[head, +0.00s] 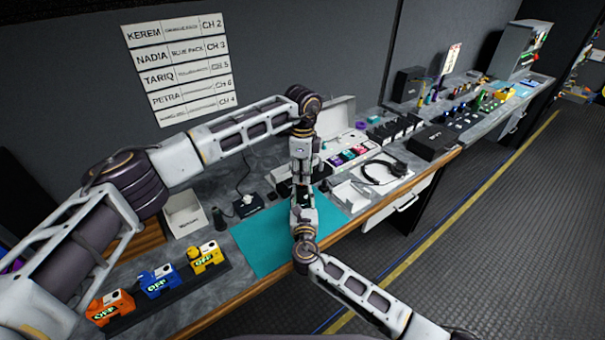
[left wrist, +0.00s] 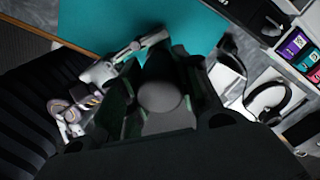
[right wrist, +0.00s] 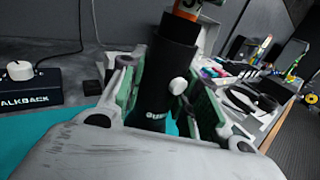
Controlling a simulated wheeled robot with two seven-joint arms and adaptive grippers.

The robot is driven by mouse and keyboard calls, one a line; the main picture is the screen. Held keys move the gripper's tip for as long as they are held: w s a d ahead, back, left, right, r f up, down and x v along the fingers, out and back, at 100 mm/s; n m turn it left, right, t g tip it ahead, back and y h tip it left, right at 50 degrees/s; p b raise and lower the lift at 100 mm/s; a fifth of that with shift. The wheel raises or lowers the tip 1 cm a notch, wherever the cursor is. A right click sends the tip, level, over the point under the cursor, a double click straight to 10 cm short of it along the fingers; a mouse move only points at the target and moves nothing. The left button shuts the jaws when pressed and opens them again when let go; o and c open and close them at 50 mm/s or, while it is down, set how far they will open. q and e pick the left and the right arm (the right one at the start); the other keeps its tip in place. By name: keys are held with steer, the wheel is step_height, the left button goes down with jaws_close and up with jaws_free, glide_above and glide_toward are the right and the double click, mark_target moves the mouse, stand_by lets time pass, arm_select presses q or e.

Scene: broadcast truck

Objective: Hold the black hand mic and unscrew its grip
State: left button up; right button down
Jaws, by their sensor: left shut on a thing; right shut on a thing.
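The black hand mic stands roughly upright between my two grippers, over the teal mat (head: 262,240); in the head view they mostly hide it. In the right wrist view its black cylindrical grip (right wrist: 172,58) rises between the green-padded fingers, with pale lettering low down and an orange band at the top edge. My right gripper (head: 303,203) is shut on this lower part. My left gripper (head: 303,180) comes from above and is shut on the mic's upper part. In the left wrist view the round grey mic head (left wrist: 162,98) shows between its fingers. Any gap or thread is hidden.
Orange (head: 110,306), blue (head: 158,281) and yellow (head: 205,257) packs stand in a black rack at front left. A talkback box (right wrist: 28,88) sits behind the mat. A headset (head: 384,171) and a tray of coloured packs (head: 350,155) lie to the right.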

arm_select(q)
steer(key=shift+r, duration=1.65)
arm_select(e)
steer(key=c, duration=1)
jaws_free()
steer(key=shift+o, duration=0.2)
steer(key=o, duration=1)
steer(key=shift+c, duration=0.2)
steer(key=shift+s, duration=0.1)
